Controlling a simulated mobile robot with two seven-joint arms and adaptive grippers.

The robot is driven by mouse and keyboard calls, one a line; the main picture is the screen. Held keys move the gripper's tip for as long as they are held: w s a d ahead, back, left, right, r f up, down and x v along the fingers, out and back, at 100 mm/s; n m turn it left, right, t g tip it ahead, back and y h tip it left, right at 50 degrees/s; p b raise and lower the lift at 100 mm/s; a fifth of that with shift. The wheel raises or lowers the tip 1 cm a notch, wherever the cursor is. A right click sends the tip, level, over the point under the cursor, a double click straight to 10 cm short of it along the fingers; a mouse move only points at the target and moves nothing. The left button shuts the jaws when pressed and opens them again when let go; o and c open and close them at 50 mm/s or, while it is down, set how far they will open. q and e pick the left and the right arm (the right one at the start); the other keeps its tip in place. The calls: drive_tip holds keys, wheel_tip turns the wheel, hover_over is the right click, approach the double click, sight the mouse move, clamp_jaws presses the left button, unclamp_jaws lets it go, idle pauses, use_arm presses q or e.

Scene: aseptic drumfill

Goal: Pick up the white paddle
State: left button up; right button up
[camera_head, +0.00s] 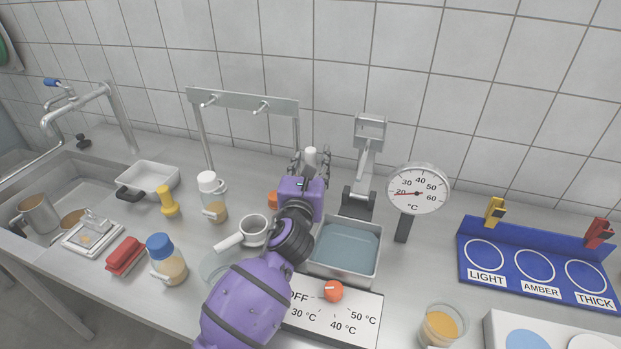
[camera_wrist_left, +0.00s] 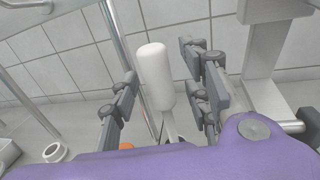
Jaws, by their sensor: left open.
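The white paddle (camera_wrist_left: 155,78) shows in the left wrist view as a thick, rounded white handle, standing nearly upright. Its narrower lower part runs down behind my purple gripper body and is mostly hidden. In the head view only the white top of the paddle (camera_head: 310,156) shows. My left gripper (camera_head: 309,162) is open, with its dark fingers on both sides of the handle. My right gripper is not in view.
A metal stand (camera_head: 368,150) is close to the right of my left gripper, with a steel tray (camera_head: 372,275) in front. A dial thermometer (camera_head: 418,190) stands right. A hook rack (camera_head: 243,101) is behind left.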

use_arm(q)
clamp_jaws()
